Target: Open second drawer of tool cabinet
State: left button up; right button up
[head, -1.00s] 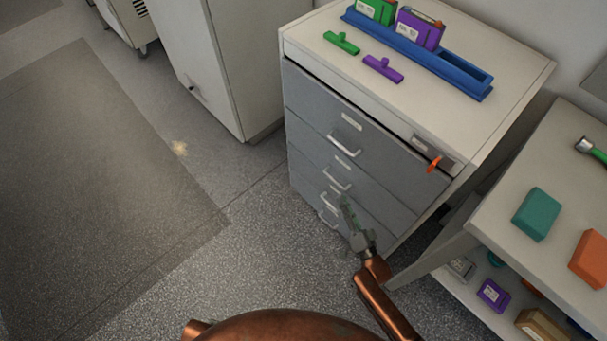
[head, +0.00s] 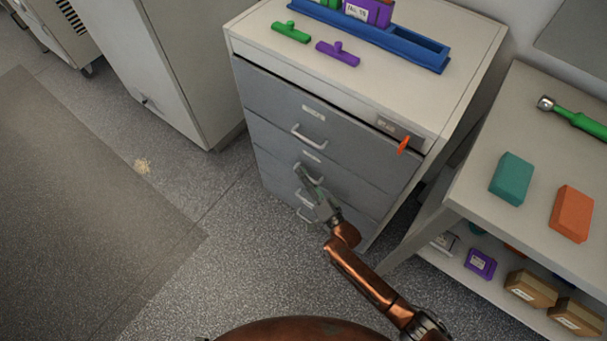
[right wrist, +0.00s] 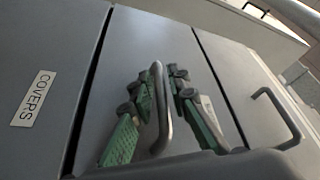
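The tool cabinet (head: 245,45) has a white body and a stack of grey drawers, which look closed. The second drawer's bar handle (head: 297,172) is just below the top drawer's handle (head: 309,138) in the head view. My right gripper (head: 306,178) is at that second handle. In the right wrist view, its green-padded fingers (right wrist: 163,75) lie on either side of the handle (right wrist: 161,110), with small gaps showing. A drawer beside it bears a "COVERS" label (right wrist: 33,98). The top drawer's handle also shows there (right wrist: 275,115). My left gripper is out of view.
An orange lever (head: 403,145) sticks out at the cabinet's upper right front. A white table (head: 480,180) with teal and orange blocks stands close on the right. A tall white cabinet (head: 165,75) stands to the left.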

jog(key=shift+c, duration=0.3)
grip_shut()
jog(key=shift+s, duration=0.15)
